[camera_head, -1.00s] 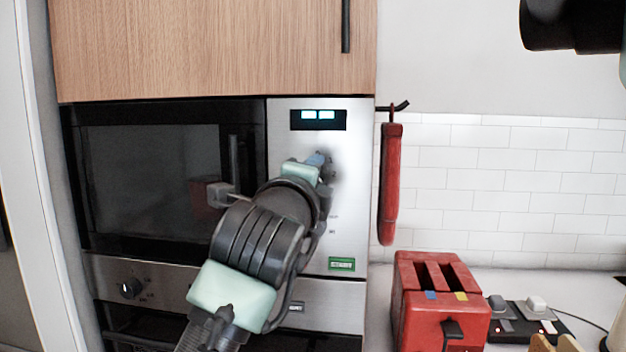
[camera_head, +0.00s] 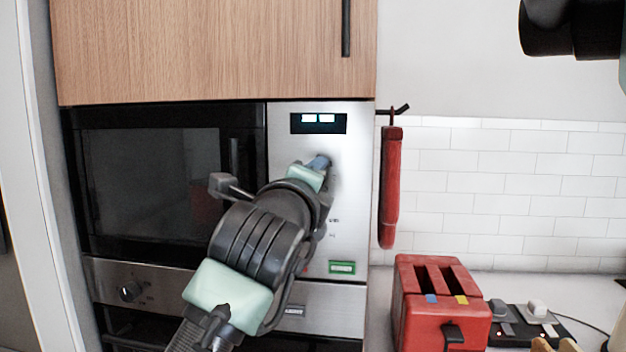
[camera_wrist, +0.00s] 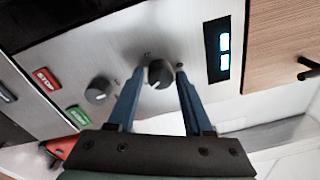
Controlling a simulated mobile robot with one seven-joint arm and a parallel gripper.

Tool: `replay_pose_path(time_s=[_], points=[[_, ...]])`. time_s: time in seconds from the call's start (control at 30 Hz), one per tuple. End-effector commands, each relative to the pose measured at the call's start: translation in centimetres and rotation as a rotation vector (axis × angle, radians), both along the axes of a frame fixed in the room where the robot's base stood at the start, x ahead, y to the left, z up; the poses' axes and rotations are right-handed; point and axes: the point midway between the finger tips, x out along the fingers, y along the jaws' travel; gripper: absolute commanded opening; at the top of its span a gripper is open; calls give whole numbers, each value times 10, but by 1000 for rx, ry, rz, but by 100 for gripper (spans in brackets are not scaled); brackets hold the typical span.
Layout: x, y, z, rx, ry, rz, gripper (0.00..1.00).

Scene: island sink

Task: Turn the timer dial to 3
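In the wrist view, a round dark dial (camera_wrist: 160,73) with a light pointer mark sits on the steel panel of the built-in oven unit, nearest the display. My gripper (camera_wrist: 160,72) has its two blue fingers apart, one on either side of this dial; a small gap seems to show on each side. A second dark dial (camera_wrist: 98,90) lies farther left in that view. No number is readable around either dial. In the head view my gripper (camera_head: 320,163) is at the steel panel (camera_head: 348,200) below the display (camera_head: 318,121), and it and my arm hide the dials.
A red STOP button (camera_wrist: 46,78) and a green START button (camera_wrist: 78,116) sit beyond the second dial. The dark door (camera_head: 150,180) is left of the panel. A red hanging item (camera_head: 391,190) is close on the right, with a red toaster (camera_head: 440,300) below.

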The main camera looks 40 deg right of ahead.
Motion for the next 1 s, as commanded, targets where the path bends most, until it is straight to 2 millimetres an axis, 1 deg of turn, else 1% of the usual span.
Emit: replay_pose_path(time_s=[0.03, 0.07, 0.1, 0.37, 0.5, 0.57, 0.67, 0.9, 1.0], points=[[0, 0, 0, 0, 0, 0, 62], [0, 0, 0, 0, 0, 0, 68], [0, 0, 0, 0, 0, 0, 71], [0, 1, 0, -1, -1, 1, 71], [-5, 7, -1, -1, -1, 1, 71], [-9, 14, -1, -2, -2, 2, 71], [-20, 29, -3, -3, -2, 3, 71], [-54, 71, -4, -3, -2, 3, 71], [-65, 85, -5, -1, -1, 1, 71]])
